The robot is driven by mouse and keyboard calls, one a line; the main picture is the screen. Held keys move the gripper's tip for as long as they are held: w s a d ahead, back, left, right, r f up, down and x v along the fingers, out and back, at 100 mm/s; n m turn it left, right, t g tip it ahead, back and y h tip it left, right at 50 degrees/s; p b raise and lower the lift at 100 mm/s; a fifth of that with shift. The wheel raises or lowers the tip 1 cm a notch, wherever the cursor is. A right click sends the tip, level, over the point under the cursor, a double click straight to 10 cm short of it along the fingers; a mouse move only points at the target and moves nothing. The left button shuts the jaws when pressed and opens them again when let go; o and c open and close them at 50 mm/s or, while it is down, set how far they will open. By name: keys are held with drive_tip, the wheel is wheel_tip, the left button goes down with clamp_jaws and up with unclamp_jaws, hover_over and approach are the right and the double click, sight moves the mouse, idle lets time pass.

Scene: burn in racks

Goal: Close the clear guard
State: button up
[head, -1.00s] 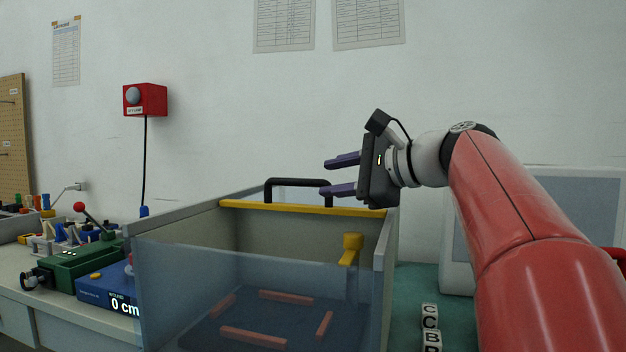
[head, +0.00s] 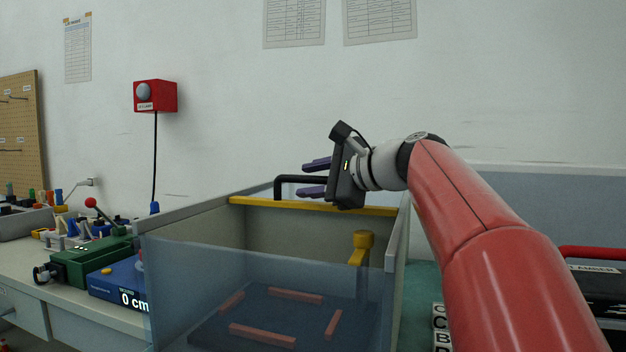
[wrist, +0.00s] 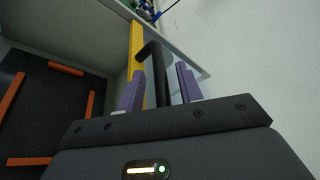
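A grey open-topped box has a see-through bluish front panel (head: 262,300). Across its far side runs a yellow bar (head: 250,201) with a black handle (head: 281,188) standing at it. In the wrist view a pale clear sheet (wrist: 184,48) lies beside the yellow bar (wrist: 136,45) and the black handle (wrist: 157,75). My gripper (head: 315,178) is open at the handle's right part. In the wrist view its purple fingers (wrist: 160,88) stand on either side of the handle, with a gap on the right. Contact on the left is unclear.
Inside the box are orange strips (head: 262,336) on a dark floor and a yellow post (head: 361,255). Lettered blocks (head: 441,325) are right of the box.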

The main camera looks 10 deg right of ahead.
clamp_jaws()
drive_tip(key=s+a+b, duration=0.1)
drive_tip(key=s+a, duration=0.3)
drive_tip(key=s, duration=0.2)
drive_tip(key=s+a+b, duration=0.1)
drive_tip(key=s+a, duration=0.3)
drive_tip(key=s, duration=0.2)
drive_tip(key=s+a, duration=0.4)
drive_tip(key=s, duration=0.2)
drive_tip(key=shift+s+a+f+b, duration=0.1)
drive_tip(key=shift+b, duration=0.3)
unclamp_jaws()
drive_tip(key=shift+s+a, duration=0.1)
drive_tip(key=shift+s, duration=0.05)
drive_tip(key=v, duration=0.8)
